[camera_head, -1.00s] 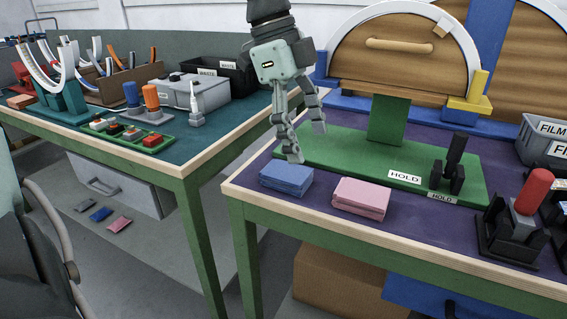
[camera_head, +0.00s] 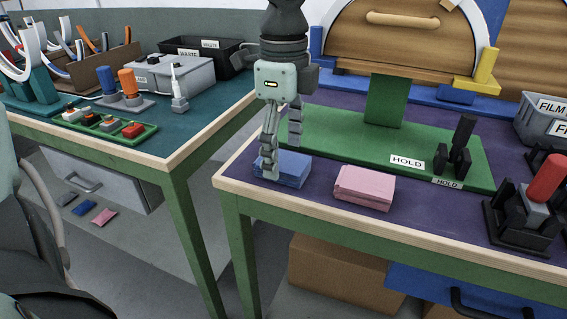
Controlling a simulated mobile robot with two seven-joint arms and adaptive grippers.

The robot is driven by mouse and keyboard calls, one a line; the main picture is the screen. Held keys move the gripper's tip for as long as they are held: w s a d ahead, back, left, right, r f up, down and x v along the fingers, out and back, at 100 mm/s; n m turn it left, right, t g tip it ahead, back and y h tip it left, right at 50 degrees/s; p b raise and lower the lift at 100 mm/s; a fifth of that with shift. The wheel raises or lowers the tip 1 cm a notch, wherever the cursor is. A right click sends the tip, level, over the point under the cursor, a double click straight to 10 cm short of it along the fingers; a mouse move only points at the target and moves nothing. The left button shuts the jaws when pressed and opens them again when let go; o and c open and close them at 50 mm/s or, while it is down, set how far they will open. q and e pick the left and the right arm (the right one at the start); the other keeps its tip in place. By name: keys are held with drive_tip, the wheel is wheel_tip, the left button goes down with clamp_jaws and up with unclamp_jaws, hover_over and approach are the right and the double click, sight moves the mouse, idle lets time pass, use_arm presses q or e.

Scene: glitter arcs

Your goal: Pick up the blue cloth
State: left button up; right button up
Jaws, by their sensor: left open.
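A folded blue cloth (camera_head: 289,170) lies on the purple top of the right-hand table, near its left front corner. My left gripper (camera_head: 282,160) hangs above it, pointing down, with its fingers apart. The near finger reaches down in front of the cloth's left part and hides some of it. The other finger is farther back, above the cloth's far side. I cannot tell whether either finger touches the cloth. My right gripper does not show in this view.
A folded pink cloth (camera_head: 364,187) lies just right of the blue one. Behind stands a green base (camera_head: 330,144) with a wooden arc fixture and a black clamp (camera_head: 456,150). A red-handled tool (camera_head: 541,185) stands at right. A gap separates the two tables.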

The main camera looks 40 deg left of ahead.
use_arm(q)
drive_tip(key=shift+f, duration=0.5)
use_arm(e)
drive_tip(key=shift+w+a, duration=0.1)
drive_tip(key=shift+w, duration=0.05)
use_arm(q)
drive_tip(key=c, duration=1.1)
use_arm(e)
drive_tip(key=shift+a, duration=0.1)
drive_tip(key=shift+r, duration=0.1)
use_arm(q)
wheel_tip(320, 180, up, 16)
wheel_tip(320, 180, up, 12)
drive_tip(key=p, duration=0.2)
hover_over(284, 159)
drive_tip(key=shift+s, duration=0.1)
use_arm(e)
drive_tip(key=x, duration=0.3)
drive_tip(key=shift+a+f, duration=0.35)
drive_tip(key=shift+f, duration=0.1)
